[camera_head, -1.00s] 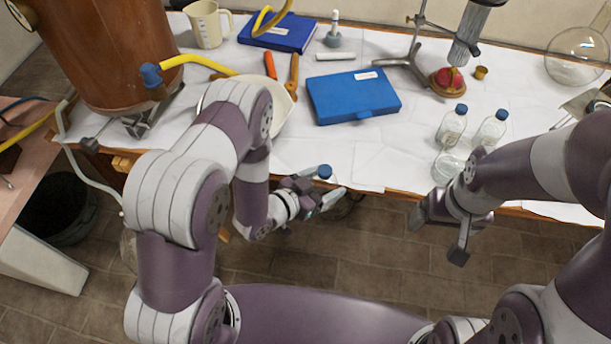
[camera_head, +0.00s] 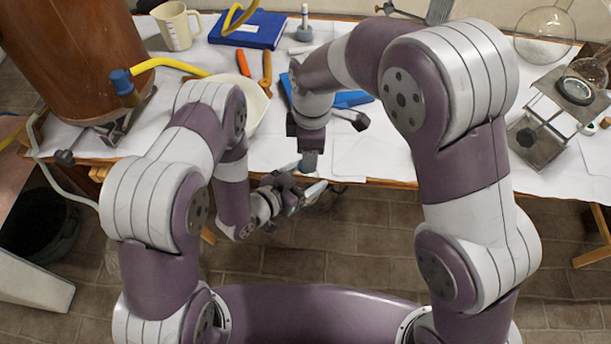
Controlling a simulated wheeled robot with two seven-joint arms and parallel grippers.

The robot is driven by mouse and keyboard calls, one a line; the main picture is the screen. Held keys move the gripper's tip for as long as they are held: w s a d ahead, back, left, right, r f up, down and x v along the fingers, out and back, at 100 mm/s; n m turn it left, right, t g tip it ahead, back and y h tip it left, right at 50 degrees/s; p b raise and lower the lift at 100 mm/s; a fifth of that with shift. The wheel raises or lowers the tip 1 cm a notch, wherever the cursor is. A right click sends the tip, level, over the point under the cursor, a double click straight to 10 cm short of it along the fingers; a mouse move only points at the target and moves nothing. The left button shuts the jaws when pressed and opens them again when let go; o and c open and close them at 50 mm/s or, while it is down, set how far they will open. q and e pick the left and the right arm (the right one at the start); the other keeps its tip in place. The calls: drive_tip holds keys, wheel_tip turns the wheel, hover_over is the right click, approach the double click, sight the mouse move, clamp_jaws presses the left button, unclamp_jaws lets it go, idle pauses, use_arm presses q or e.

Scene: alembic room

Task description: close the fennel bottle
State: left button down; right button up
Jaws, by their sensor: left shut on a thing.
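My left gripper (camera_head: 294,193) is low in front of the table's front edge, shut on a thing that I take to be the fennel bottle. Its body is hardly visible and its blue top is mostly covered, so I cannot tell how its cap sits. My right gripper (camera_head: 335,142) is just above and behind the left one, over the table's front edge.
A blue case (camera_head: 352,98) lies behind my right arm, mostly hidden. A white bowl (camera_head: 248,122), orange-handled tools (camera_head: 266,68), a blue book (camera_head: 248,29) and a beige jug (camera_head: 177,27) stand left. A metal stand (camera_head: 541,142) and round flask (camera_head: 545,35) are right.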

drive_tip(key=n, duration=0.2)
drive_tip(key=w+a+r+n, duration=0.1)
drive_tip(key=n, duration=0.1)
drive_tip(key=w+r+n, duration=0.1)
drive_tip(key=shift+a+r+n, duration=0.15)
drive_tip(key=shift+a+n, duration=0.1)
drive_tip(key=shift+n, duration=0.15)
drive_tip(key=n, duration=0.2)
drive_tip(key=shift+s+d+n, duration=0.25)
drive_tip(key=shift+s+n, duration=0.05)
drive_tip(key=shift+s, duration=0.05)
hover_over(305, 181)
drive_tip(key=w, duration=0.2)
drive_tip(key=shift+f, duration=4)
